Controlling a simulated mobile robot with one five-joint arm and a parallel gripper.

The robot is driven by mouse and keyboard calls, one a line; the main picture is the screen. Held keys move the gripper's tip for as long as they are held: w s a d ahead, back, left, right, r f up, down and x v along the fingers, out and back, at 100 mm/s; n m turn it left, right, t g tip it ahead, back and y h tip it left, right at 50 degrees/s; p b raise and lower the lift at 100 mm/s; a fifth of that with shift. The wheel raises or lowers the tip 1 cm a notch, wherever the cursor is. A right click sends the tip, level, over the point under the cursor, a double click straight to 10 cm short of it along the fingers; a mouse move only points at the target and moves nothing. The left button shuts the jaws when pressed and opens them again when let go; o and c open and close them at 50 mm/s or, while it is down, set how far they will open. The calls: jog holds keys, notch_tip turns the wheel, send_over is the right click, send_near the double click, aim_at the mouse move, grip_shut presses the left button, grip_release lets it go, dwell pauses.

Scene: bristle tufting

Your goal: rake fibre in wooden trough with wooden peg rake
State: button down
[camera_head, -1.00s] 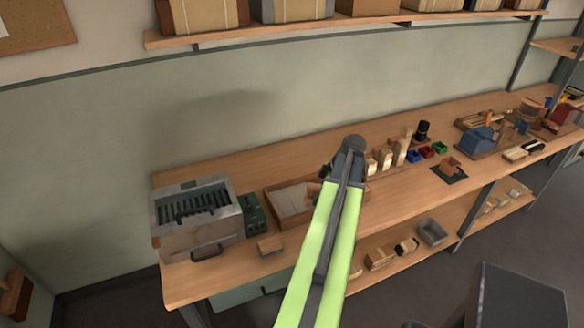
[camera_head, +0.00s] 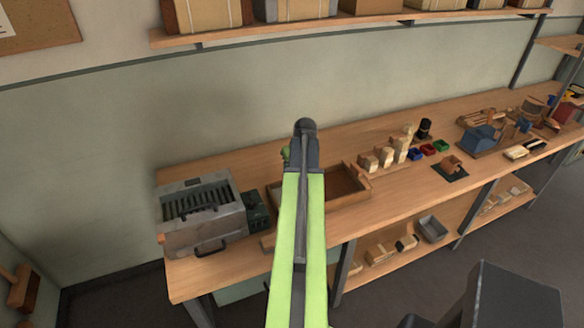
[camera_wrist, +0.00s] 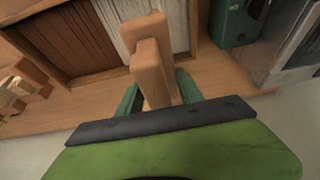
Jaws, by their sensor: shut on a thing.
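The wooden trough (camera_head: 366,192) lies on the bench, its left part hidden behind my arm in the head view. In the wrist view the trough (camera_wrist: 118,74) has a bare brown compartment at left and one with pale, ribbed fibre (camera_wrist: 133,13) at right. My gripper (camera_wrist: 158,92), with green fingers, is shut on the wooden peg rake (camera_wrist: 152,70). The rake stands out past the fingers and overlaps the near edge of the fibre part. Its pegs are hidden, and I cannot tell whether it touches the fibre.
A grey machine with a slotted top (camera_head: 200,215) stands left of the trough, with a dark green box (camera_head: 257,212) between them. Wooden blocks (camera_head: 385,156) and small coloured bins (camera_head: 428,149) stand to the right. A shelf (camera_head: 400,18) runs above along the wall.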

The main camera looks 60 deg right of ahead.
notch_tip(320, 180, down, 12)
jog(key=b, duration=1.1)
jog(key=shift+r, duration=0.2)
jog(key=shift+s+d+r, duration=0.1)
jog(key=s+d, duration=0.4)
jog(key=d, duration=0.2)
jog(key=s+d, duration=0.5)
jog(key=d, duration=0.2)
jog(key=s+d, duration=0.5)
jog(key=d, duration=0.1)
jog(key=shift+d, duration=0.15)
jog(key=shift+s+d, duration=0.15)
jog(key=shift+s, duration=0.1)
jog(key=shift+s+d+r, duration=0.1)
jog(key=shift+s+d, duration=0.2)
jog(key=w+a, duration=0.5)
jog(key=a, duration=0.2)
jog(key=w+a, duration=0.6)
jog(key=a, duration=0.2)
jog(key=w+a, duration=0.6)
jog(key=a, duration=0.2)
jog(key=shift+w+a, duration=0.2)
jog(key=shift+w, duration=0.05)
jog(key=shift+a, duration=0.1)
